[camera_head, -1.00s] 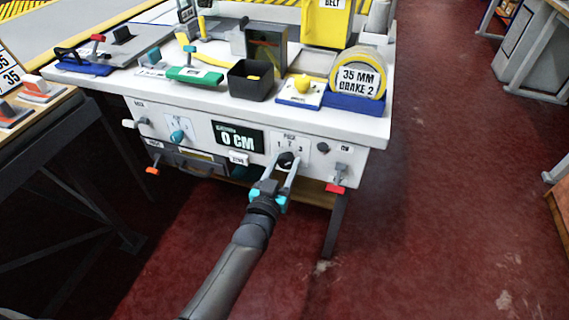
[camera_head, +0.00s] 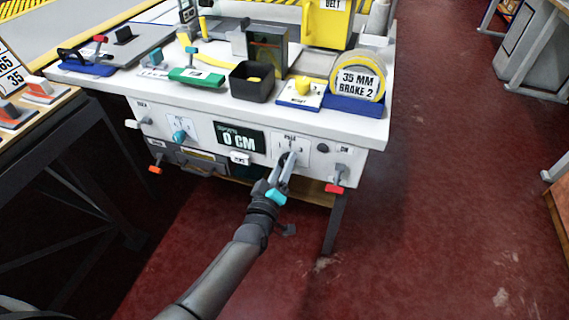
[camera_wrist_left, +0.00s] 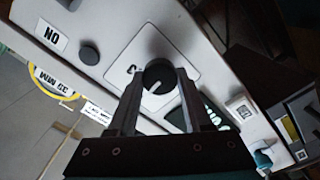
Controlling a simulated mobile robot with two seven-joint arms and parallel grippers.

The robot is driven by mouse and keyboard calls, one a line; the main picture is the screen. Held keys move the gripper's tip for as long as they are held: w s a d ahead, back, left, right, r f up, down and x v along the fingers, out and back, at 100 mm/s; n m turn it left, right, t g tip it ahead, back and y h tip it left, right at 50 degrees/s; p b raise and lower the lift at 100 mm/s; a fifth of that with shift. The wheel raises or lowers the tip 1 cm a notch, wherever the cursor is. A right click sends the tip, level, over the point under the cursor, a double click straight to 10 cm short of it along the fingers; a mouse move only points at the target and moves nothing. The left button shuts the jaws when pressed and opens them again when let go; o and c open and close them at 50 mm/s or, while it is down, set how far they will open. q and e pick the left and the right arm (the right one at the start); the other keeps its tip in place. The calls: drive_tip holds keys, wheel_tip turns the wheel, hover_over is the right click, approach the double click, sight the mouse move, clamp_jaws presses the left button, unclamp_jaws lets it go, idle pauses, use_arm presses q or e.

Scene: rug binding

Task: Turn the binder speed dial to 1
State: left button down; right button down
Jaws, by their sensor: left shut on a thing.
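The binder speed dial (camera_head: 289,157) is a dark round knob on a white numbered plate (camera_head: 303,151) on the front panel of the white bench. My left gripper (camera_head: 286,162) reaches it from the front, its two fingers shut on the dial's sides. In the left wrist view the dial (camera_wrist_left: 159,75) sits between the fingertips, with a white pointer line on its face. One numeral, apparently a 3, shows beside it; the fingers hide other markings, so I cannot tell the setting. My right gripper is not in view.
A green display (camera_head: 239,137) reading 0 CM and a white button (camera_head: 240,159) lie left of the dial. A dark round button (camera_head: 322,149) and a red-handled lever (camera_head: 335,187) lie right. A teal knob (camera_head: 180,136) is farther left.

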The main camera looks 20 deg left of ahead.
use_arm(q)
drive_tip(key=shift+f+n+b, duration=0.1)
drive_tip(key=shift+n+b, duration=0.55)
drive_tip(key=shift+n, duration=3.45)
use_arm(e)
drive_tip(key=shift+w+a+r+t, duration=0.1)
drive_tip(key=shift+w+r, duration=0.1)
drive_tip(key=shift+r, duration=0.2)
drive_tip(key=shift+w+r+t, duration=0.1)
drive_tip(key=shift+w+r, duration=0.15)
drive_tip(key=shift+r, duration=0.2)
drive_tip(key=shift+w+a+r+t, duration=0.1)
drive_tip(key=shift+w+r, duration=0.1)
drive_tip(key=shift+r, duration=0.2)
use_arm(q)
drive_tip(key=shift+c, duration=1.6)
unclamp_jaws()
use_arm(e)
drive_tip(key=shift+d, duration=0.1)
use_arm(q)
drive_tip(key=s+p, duration=0.4)
drive_tip(key=s, duration=1.1)
drive_tip(key=shift+s+a, duration=0.15)
drive_tip(key=shift+a, duration=0.15)
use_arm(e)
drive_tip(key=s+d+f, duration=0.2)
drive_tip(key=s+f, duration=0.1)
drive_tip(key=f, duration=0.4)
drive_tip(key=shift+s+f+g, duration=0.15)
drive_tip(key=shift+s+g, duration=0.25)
